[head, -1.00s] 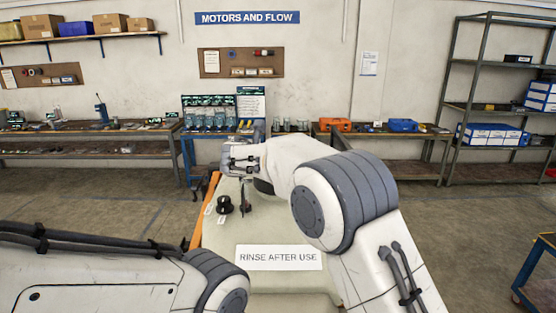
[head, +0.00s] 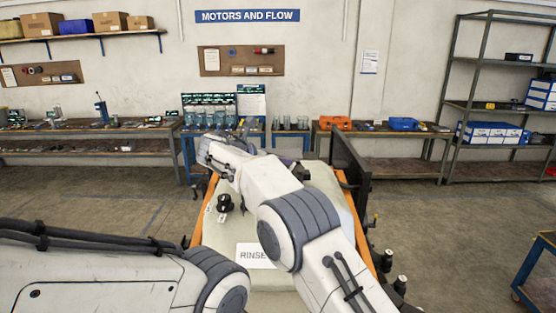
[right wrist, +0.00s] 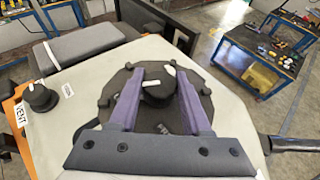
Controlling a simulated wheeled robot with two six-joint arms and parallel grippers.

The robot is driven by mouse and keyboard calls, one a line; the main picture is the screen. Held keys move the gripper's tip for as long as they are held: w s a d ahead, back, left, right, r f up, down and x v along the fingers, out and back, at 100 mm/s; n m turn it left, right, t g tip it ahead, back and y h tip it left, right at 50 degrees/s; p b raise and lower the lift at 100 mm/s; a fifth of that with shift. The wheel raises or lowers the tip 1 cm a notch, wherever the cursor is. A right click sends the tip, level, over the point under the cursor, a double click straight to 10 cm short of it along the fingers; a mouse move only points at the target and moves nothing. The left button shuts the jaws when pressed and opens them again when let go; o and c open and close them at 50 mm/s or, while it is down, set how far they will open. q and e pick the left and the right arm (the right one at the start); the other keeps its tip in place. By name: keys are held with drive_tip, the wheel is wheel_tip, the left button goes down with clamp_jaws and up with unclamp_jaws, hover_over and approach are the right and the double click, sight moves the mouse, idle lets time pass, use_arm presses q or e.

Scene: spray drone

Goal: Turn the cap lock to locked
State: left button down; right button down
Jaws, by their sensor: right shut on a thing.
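The cap lock is a dark round cap with notched edges (right wrist: 115,92) and a raised central knob (right wrist: 158,84), seen in the right wrist view. The knob carries a white pointer mark that points up in that view. Small light marks on the cap below the knob are partly covered. My right gripper (right wrist: 159,80) has its two purple fingers on either side of the knob and is shut on it. In the head view my right arm hides the cap. My left arm shows at the lower left, but its gripper is out of the frame.
A smaller black knob (right wrist: 40,97) labelled VENT stands on the pale tank top (head: 215,238), left of the cap. A RINSE sign (head: 252,256) is partly covered by my right arm. A dark upright panel (head: 350,178) stands at the tank's right side. Benches line the wall.

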drive_tip(key=shift+r, duration=0.1)
drive_tip(key=shift+c, duration=1.8)
unclamp_jaws()
drive_tip(key=shift+s+a, duration=0.15)
drive_tip(key=shift+s, duration=0.05)
drive_tip(key=b+v, duration=0.2)
drive_tip(key=v, duration=0.8)
drive_tip(key=shift+b, duration=0.35)
